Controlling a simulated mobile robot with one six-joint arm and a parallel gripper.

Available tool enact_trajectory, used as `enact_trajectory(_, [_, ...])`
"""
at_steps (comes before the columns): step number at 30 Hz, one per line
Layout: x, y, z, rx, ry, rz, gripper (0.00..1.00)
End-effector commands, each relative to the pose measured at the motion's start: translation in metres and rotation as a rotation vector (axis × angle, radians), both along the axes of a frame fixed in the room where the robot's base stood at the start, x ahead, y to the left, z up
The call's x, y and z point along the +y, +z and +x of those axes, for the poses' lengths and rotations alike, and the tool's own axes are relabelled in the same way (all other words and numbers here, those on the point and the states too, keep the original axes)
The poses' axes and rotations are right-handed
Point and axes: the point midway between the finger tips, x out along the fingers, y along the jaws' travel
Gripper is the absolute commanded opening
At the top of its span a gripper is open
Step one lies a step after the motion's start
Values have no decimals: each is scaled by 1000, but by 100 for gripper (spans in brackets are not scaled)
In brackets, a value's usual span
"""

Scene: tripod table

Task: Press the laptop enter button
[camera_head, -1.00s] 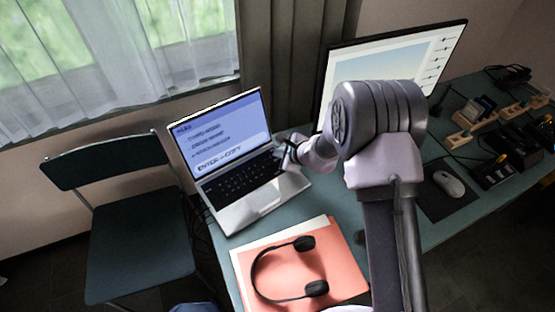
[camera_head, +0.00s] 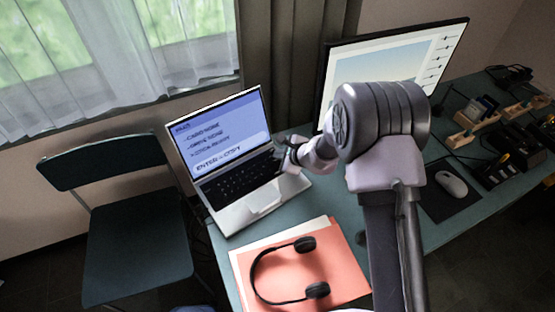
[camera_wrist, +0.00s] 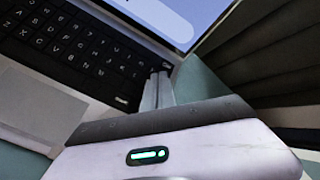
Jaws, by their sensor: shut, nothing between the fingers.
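The open silver laptop (camera_head: 233,218) stands on the desk. Its lit blue screen (camera_head: 222,135) shows lines of text and a pale bar that seems to read "ENTER=COPY". Its black keyboard (camera_head: 238,178) also shows in the wrist view (camera_wrist: 70,45). My gripper (camera_wrist: 159,76) is shut and empty, with its fingertips over the keyboard's right edge, near the screen hinge. In the head view my gripper (camera_head: 280,157) is at the same right side of the keyboard. The enter key cannot be made out, and whether the fingertips touch a key cannot be told.
A monitor (camera_head: 390,62) stands behind my arm. Black headphones (camera_head: 257,270) lie on a red folder (camera_head: 340,265) in front of the laptop. A mouse (camera_head: 450,184) and wooden holders (camera_head: 462,138) are at right. A dark chair (camera_head: 135,245) is at left.

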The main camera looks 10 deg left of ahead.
Motion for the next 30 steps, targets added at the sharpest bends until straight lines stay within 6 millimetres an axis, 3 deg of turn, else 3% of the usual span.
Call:
enact_trajectory(20, [0,-3,0,0,0,0,0])
enact_trajectory(30, [0,12,0,0,0,0,0])
